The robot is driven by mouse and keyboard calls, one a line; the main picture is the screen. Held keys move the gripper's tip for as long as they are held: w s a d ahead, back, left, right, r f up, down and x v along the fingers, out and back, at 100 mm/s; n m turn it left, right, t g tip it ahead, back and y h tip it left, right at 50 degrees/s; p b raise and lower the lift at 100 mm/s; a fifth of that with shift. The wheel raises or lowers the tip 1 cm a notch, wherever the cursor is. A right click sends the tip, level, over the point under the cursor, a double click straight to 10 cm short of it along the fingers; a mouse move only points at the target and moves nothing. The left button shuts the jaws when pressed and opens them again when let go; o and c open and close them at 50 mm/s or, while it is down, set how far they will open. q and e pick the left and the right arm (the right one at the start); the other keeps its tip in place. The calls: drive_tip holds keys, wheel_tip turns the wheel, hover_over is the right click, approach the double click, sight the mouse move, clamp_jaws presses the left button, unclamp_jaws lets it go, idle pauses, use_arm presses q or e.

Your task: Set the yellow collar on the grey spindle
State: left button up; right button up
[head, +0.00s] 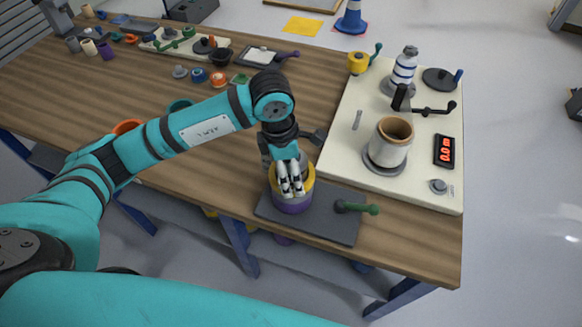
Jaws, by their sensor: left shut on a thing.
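The yellow collar (309,180) is at the front of the wooden table, directly above or on a purple ring (294,206) that sits on a dark grey base plate (325,225). My left gripper (290,188) comes down over it from above and is shut on the yellow collar, its pale fingertips at the collar's near side. The grey spindle is mostly hidden by the gripper. I cannot tell whether the collar is around it or rests on the purple ring. A green-handled lever (357,208) lies on the plate's right side. My right gripper is not in view.
A cream machine board (345,150) stands right of the plate, carrying a tan-rimmed cup (389,140), a striped bottle (404,68) and a red display (445,150). Small coloured rings (199,75) and a parts tray (186,44) lie farther back. The table's front edge is close.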

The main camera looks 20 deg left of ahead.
use_arm(q)
drive_tip(key=o, duration=1)
drive_tip(key=r, duration=0.4)
drive_tip(key=a+r, duration=0.1)
drive_tip(key=r, duration=0.7)
drive_tip(key=shift+s+a, duration=0.35)
drive_tip(key=shift+f, duration=0.1)
